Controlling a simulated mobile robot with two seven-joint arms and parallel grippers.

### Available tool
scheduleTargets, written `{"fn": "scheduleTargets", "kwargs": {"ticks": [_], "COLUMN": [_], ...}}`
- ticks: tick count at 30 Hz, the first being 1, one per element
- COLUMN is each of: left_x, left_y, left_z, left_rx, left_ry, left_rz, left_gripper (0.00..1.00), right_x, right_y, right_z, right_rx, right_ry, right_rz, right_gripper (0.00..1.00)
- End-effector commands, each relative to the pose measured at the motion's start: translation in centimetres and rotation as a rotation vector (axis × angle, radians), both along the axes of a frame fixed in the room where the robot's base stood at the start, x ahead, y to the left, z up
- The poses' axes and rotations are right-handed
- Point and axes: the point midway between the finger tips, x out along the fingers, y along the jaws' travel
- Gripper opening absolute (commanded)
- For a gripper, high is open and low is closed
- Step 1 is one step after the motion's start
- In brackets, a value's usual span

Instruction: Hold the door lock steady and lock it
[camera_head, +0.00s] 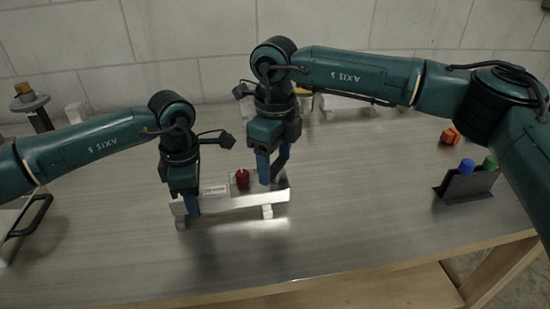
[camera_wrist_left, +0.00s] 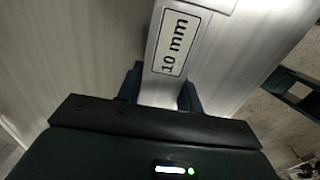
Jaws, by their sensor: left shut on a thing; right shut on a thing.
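The door lock (camera_head: 238,202) is a long silver bar with a pale label and a red knob (camera_head: 242,178) on top, resting on small feet on the table. My left gripper (camera_head: 192,206) is shut on its left end. In the left wrist view, the fingers (camera_wrist_left: 160,92) sit on both sides of the silver bar of the door lock (camera_wrist_left: 187,35), which carries a "10 mm" label (camera_wrist_left: 174,43). My right gripper (camera_head: 272,170) points down at the lock's right part, just right of the red knob, and is shut on a part there; the fingers hide which part.
A dark holder (camera_head: 466,188) with a blue and a green piece stands at the right, with an orange object (camera_head: 450,136) behind it. The table (camera_head: 360,210) is clear in front.

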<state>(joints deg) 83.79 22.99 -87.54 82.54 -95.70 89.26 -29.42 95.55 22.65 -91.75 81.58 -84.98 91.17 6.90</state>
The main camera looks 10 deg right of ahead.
Motion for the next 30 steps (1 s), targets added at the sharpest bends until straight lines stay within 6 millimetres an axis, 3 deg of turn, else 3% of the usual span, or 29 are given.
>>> {"fn": "scheduleTargets", "kwargs": {"ticks": [18,30], "left_x": [-0.07,-0.08], "left_y": [-0.04,-0.04], "left_z": [-0.03,-0.04], "left_rx": [0.001,0.001], "left_ry": [0.001,0.002], "left_rz": [-0.003,-0.003], "left_gripper": [0.03,0.03], "right_x": [0.07,0.08], "right_y": [-0.02,-0.01], "right_z": [0.06,0.10], "right_rx": [0.001,0.002], "right_ry": [-0.003,-0.002], "right_rz": [-0.576,-0.831], "right_gripper": [0.42,0.42]}}
